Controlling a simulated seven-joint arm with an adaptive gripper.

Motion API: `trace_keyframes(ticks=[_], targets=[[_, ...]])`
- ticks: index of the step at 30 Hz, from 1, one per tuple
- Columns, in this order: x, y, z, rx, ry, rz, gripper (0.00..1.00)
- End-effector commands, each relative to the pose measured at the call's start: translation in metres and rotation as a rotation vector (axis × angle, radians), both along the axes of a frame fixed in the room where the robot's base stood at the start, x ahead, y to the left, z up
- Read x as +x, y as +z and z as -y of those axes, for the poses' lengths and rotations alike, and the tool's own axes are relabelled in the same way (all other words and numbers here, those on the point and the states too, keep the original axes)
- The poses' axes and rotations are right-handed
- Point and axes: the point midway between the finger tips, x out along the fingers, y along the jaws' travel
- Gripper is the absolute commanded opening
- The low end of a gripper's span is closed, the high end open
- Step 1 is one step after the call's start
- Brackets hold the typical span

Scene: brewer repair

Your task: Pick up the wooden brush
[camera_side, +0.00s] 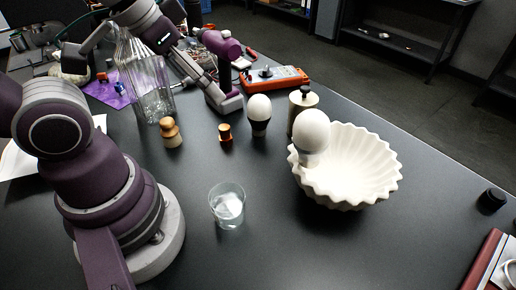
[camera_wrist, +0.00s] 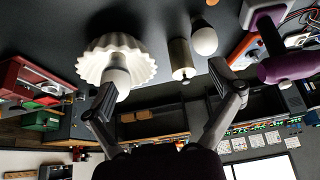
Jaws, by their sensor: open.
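A small turned wooden piece (camera_side: 171,132) with a rounded brown top and paler lower part stands upright on the dark table in the side view. It looks like the wooden brush, though its bristles are not clear. I cannot make it out in the wrist view. My gripper (camera_wrist: 163,82) is open in the wrist view, its two dark fingers wide apart with nothing between them. In the side view my arm reaches in at the upper left, behind and above the wooden piece and apart from it. How the fingers lie there is hard to tell.
Near the wooden piece stand a copper cylinder (camera_side: 225,133), a glass jug (camera_side: 150,90) and a white bulb (camera_side: 259,108). A fluted white bowl (camera_side: 365,170), another bulb (camera_side: 312,130), a glass (camera_side: 228,205) and a purple drill (camera_side: 222,45) are also there. The front table is mostly clear.

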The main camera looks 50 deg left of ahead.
Motion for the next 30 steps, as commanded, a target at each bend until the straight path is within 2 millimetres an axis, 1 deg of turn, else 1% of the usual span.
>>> trace_keyframes(ticks=[4,7,8,16,19,20,23,24,26,27,29,30], targets=[[0.0,0.0,0.0,0.0,0.0,0.0,0.9],[0.0,0.0,0.0,0.0,0.0,0.0,0.76],[0.0,0.0,0.0,0.0,0.0,0.0,0.74],[0.0,0.0,0.0,0.001,-0.002,0.0,0.74],[0.004,-0.005,-0.005,0.042,-0.082,-0.029,0.74],[0.007,-0.008,-0.008,0.071,-0.137,-0.047,0.74],[0.017,-0.029,-0.028,0.219,-0.416,-0.146,0.74],[0.02,-0.039,-0.04,0.29,-0.55,-0.196,0.74],[0.022,-0.055,-0.058,0.394,-0.758,-0.283,0.74],[0.021,-0.065,-0.071,0.459,-0.903,-0.348,0.74],[0.018,-0.079,-0.092,0.543,-1.115,-0.451,0.74],[0.015,-0.086,-0.105,0.586,-1.25,-0.521,0.74]])
